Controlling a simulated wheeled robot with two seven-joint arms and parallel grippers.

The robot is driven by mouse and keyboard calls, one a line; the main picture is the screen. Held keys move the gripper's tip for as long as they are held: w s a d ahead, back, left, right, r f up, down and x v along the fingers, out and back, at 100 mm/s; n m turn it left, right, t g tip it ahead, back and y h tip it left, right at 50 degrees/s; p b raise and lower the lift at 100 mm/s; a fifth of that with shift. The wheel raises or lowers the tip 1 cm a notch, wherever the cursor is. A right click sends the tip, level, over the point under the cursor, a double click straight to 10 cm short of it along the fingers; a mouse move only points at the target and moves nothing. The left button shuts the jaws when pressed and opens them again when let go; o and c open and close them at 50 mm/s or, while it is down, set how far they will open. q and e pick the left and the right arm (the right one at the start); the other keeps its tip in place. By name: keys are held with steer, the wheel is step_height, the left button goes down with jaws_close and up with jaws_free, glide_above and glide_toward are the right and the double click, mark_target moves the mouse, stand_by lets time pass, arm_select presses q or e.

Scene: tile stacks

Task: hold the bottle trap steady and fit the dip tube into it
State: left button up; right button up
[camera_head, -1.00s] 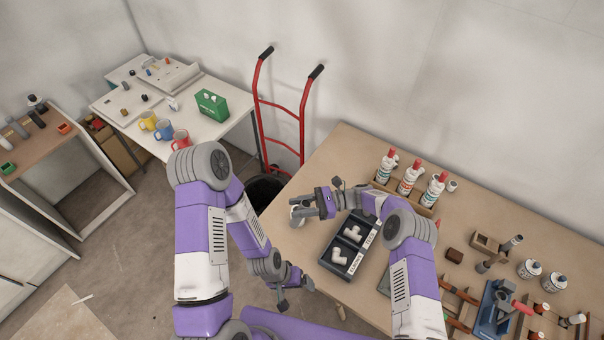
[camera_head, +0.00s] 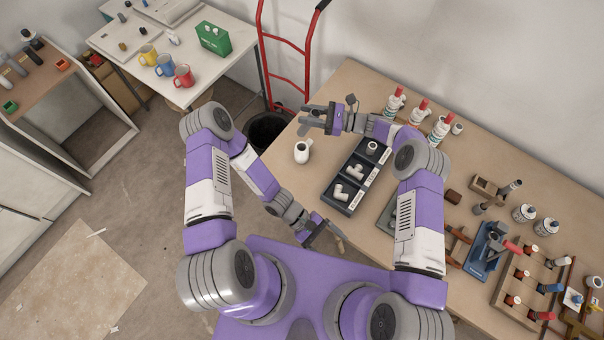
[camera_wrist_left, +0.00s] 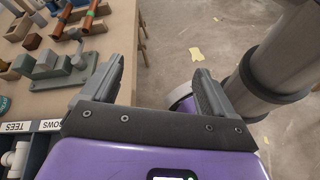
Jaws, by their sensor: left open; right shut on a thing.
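The bottle trap, a small white vessel (camera_head: 302,152) with a side outlet, stands on the wooden table near its left edge. My right gripper (camera_head: 309,119) is beyond the trap in the head view, apart from it. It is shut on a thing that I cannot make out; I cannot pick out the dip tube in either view. My left gripper (camera_head: 325,236) is low at the table's front edge, away from the trap. In the left wrist view its open fingers (camera_wrist_left: 158,82) have nothing between them.
A dark tray (camera_head: 343,206) of white fittings lies right of the trap. Red-capped bottles (camera_head: 418,112) stand behind it. A blue tool (camera_head: 487,252) and wooden racks fill the right side. A red hand truck (camera_head: 283,45) and a black bin (camera_head: 268,132) stand beyond the table.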

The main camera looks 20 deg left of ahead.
arm_select(q)
steer(key=w+d+r+n+t+h, duration=0.2)
steer(key=w+n+t+h, duration=0.1)
steer(key=w+n+t, duration=0.15)
steer(key=w+d+r+n+t+h, duration=0.2)
steer(key=w+d+r+n+t, duration=0.15)
steer(key=w+n, duration=0.2)
steer(key=w+a+f+n+t+y, duration=0.2)
steer(key=w+a+n+t+y, duration=0.2)
steer(key=w+n+t, duration=0.5)
steer(key=n+y, duration=1)
steer(key=y, duration=0.7)
glide_toward(302, 154)
steer(key=f, duration=0.2)
steer(key=w+f, duration=0.1)
steer(key=f, duration=0.1)
steer(key=shift+a+f, duration=0.15)
steer(key=shift+f, duration=0.2)
steer(key=shift+w+a+f, duration=0.1)
steer(key=shift+a+f, duration=0.05)
steer(key=shift+a, duration=0.05)
steer(key=x, duration=1.1)
steer(key=shift+w, duration=0.3)
